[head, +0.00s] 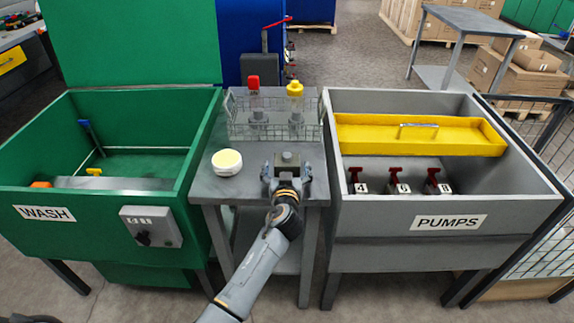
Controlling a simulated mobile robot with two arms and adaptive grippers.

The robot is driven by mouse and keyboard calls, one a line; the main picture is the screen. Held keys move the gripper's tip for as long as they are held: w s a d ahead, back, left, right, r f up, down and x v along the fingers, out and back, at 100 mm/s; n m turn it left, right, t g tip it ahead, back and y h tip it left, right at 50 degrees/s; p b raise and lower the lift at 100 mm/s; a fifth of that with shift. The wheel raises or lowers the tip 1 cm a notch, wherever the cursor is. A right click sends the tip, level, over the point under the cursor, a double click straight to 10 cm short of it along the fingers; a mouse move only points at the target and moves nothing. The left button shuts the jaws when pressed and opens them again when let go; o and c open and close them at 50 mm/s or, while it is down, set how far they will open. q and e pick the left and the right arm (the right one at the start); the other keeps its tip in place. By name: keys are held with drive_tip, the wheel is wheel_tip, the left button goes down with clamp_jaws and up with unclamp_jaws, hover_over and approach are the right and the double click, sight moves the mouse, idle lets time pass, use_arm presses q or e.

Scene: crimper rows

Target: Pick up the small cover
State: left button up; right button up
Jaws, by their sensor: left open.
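A small grey block-like piece with a raised top (287,158) is on the grey middle table, near its front edge. It may be the small cover, but I cannot tell for sure. My left gripper (287,171) is open, with its fingers on either side of that piece as seen from here. I cannot tell whether they touch it. The gripper's body hides the piece's near side. A yellow cover-like panel with a handle (419,134) lies across the back of the pumps bin.
A round white pot with a yellow top (227,162) sits left of my gripper on the middle table (215,188). Behind is a wire rack (274,131) with red- and yellow-topped items. The green wash bin (60,240) and grey pumps bin (440,245) flank the table.

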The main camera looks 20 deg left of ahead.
use_arm(q)
drive_tip(key=shift+x, duration=0.8)
drive_tip(key=c, duration=1.6)
